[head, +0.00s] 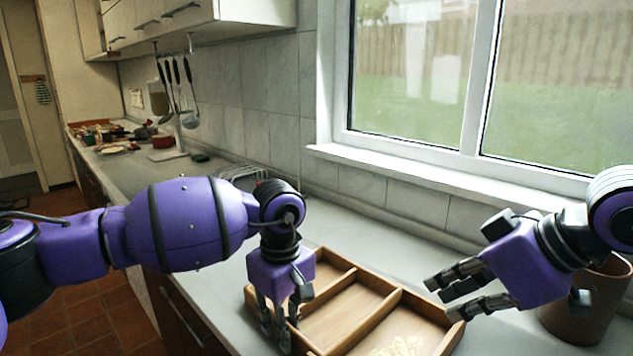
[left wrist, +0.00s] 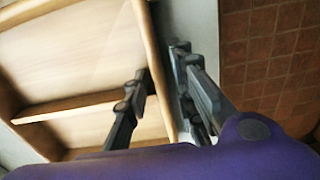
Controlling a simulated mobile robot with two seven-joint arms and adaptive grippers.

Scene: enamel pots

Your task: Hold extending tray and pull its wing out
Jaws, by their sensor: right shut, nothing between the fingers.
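The extending tray (head: 395,295) is a shallow wooden box with dividers on the counter; its near part is cut off by the picture's bottom edge. It also fills the left of the left wrist view (left wrist: 70,108). My left gripper (head: 277,325) points down at the tray's left wall. In the left wrist view its fingers (left wrist: 160,75) straddle that wall, one inside and the others outside; whether they press on it is unclear. My right gripper (head: 445,295) is shut and empty, its fingertips close to the tray's right edge; contact cannot be told.
A wire rack (head: 240,177) lies behind my left arm. The window sill (head: 420,170) runs along the back. The counter (head: 375,240) between tray and wall is clear. The tiled floor (left wrist: 270,60) lies beyond the counter edge.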

